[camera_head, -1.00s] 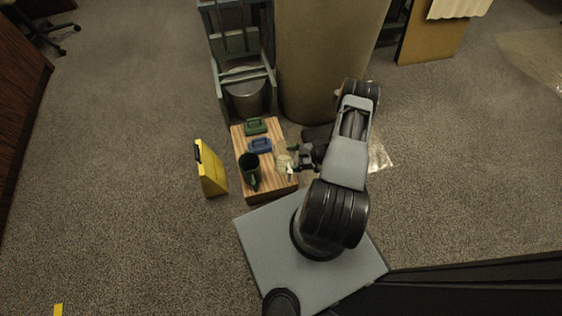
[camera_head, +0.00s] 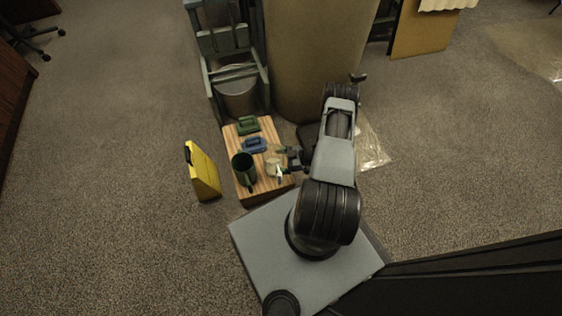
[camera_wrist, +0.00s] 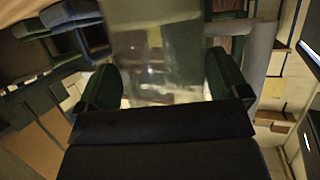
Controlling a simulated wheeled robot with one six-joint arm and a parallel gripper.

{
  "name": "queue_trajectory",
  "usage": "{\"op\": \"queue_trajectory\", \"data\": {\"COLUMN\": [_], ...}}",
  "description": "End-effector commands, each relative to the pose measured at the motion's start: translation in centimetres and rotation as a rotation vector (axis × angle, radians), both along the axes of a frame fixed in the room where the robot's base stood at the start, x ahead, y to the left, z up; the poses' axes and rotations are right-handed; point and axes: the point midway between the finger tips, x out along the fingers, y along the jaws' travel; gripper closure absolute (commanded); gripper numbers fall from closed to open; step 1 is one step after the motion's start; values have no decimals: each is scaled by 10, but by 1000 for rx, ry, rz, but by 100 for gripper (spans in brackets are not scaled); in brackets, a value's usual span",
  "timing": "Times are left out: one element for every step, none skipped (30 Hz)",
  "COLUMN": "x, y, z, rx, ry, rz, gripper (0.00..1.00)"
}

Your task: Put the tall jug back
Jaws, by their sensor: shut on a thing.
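My gripper (camera_wrist: 163,82) is shut on a clear, see-through vessel (camera_wrist: 158,50), which I take to be the tall jug. In the wrist view it stands between the two green fingertips, and its upper part runs out of the picture. In the head view my gripper (camera_head: 286,157) is at the right side of a wood-topped stand (camera_head: 262,196), and the clear vessel is small and hard to make out there. A dark green jug with a handle (camera_head: 243,167) stands on the stand's front left. A pale cup-like thing (camera_head: 273,167) shows just below my gripper.
A blue handled block (camera_head: 255,145) and a green one (camera_head: 248,125) lie on the stand's back half. A yellow case (camera_head: 204,172) stands on the floor to the left. A metal bucket (camera_head: 238,95) and a large tan column (camera_head: 315,60) are behind.

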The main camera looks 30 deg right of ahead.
Motion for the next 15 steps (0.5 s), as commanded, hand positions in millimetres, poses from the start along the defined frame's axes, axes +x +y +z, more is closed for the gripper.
{"op": "queue_trajectory", "data": {"x": [0,0,0,0,0,0,0,0,0,0,0,0,0,0,0], "y": [0,0,0,0,0,0,0,0,-1,-1,-1,-1,-1,-1,-1], "z": [0,-1,-2,-3,-4,-3,-3,-3,-3,-3,-3,-3,-3,-2,-1], "rx": [1,1,1,1,1,0,0,0,0,0,0,0,0,0,0], "ry": [0,0,-1,-1,-1,0,0,0,0,0,0,0,0,0,0], "rz": [0,0,-1,-1,-1,-1,-1,-1,-1,-1,-1,-1,-1,-2,-2], "gripper": [46,46,46,46,46,5,2,0,0,0,0,0,0,0,0]}}
